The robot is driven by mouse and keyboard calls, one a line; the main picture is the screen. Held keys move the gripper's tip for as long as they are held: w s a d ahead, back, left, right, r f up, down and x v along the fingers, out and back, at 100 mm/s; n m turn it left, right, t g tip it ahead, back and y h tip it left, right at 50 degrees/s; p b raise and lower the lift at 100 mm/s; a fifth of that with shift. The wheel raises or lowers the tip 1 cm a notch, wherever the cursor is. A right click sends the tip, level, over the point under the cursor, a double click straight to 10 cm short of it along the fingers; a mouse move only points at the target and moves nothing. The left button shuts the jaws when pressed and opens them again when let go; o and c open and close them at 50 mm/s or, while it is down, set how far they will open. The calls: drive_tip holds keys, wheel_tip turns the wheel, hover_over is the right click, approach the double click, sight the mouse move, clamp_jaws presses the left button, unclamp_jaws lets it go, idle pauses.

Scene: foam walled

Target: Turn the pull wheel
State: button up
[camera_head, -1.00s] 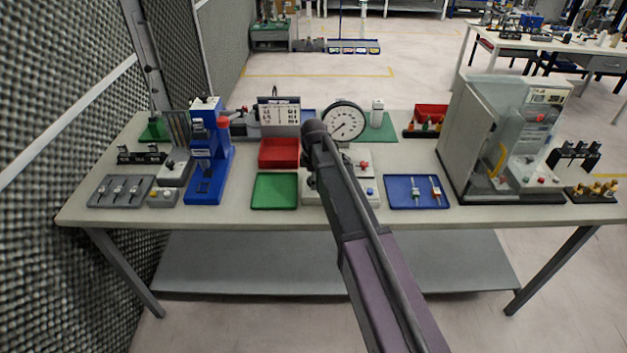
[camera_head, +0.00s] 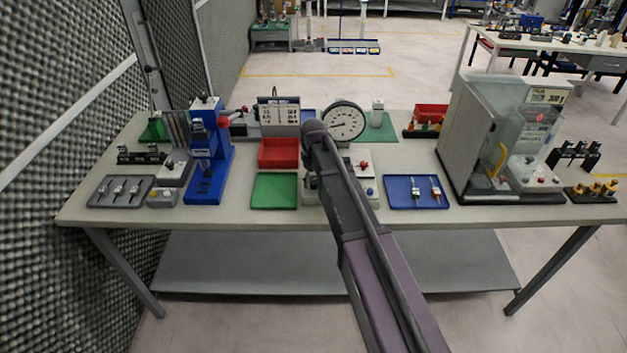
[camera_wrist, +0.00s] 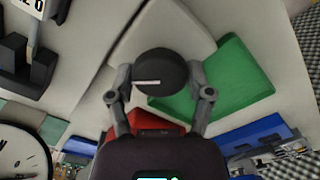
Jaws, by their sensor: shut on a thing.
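The pull wheel (camera_wrist: 162,68) is a dark round knob with a pale line across its face, in the upper middle of the wrist view. My gripper (camera_wrist: 160,82) has one finger on each side of it and is shut on it. In the head view my arm covers the gripper and the wheel. The round white dial gauge (camera_head: 344,121) stands behind my arm's end, its needle pointing left and slightly down. The gauge is cut off at the lower left of the wrist view (camera_wrist: 20,155).
A green tray (camera_head: 274,190) and a red bin (camera_head: 278,153) lie left of my arm, with a blue press (camera_head: 205,160) further left. A blue tray (camera_head: 402,200) with two tools lies right. A tall grey cabinet (camera_head: 468,135) stands at the right.

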drive_tip(key=m, duration=0.4)
drive_tip(key=shift+s+m, duration=0.1)
drive_tip(key=shift+m, duration=0.2)
drive_tip(key=m, duration=0.4)
drive_tip(key=shift+m, duration=0.4)
drive_tip(key=o, duration=1.1)
drive_tip(key=shift+o, duration=0.2)
